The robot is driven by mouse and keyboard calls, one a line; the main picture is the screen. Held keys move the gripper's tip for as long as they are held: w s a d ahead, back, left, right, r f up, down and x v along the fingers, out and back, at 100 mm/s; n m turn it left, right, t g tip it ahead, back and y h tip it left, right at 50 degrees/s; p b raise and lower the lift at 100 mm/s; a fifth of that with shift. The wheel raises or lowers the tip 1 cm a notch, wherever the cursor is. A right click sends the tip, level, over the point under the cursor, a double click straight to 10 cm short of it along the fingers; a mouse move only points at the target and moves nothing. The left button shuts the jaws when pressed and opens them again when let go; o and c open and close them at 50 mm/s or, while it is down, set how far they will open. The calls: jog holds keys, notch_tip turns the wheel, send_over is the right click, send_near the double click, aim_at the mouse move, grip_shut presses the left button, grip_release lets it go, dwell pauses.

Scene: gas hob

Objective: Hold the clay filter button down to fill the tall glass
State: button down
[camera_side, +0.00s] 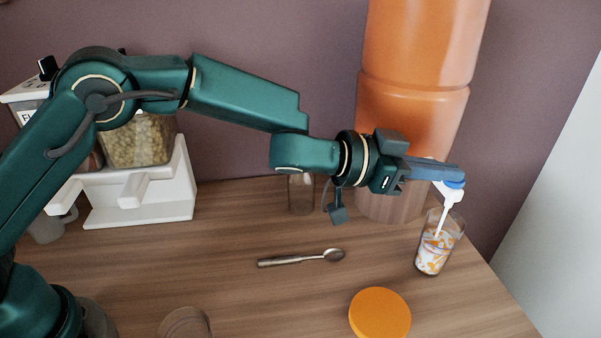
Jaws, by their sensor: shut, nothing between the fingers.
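The clay filter (415,95) is a tall orange two-part cylinder standing at the back right against the wall. Its white tap (450,197) with a blue button (454,184) sticks out low on its right side. The tall glass (430,262) stands under the tap, with a thin pale stream running from the spout into it. The glass has orange and white patterning, so its water level is hard to tell. My gripper (462,173) is shut with nothing between its fingers. Its fingertips are right over the blue button and appear to touch it.
A metal spoon (300,258) lies mid-table, and an orange round lid (380,314) lies near the front. A small clear glass (301,193) stands behind the spoon. A white dispenser (140,200) with grains stands at the left. A brown round object (185,323) is at the front edge.

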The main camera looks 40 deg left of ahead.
jog(key=shift+a+f, duration=0.1)
jog(key=shift+f, duration=0.3)
jog(key=s+a+r, duration=0.6)
jog(key=s+r, duration=0.1)
jog(key=shift+a, duration=0.35)
jog(key=shift+r, duration=0.1)
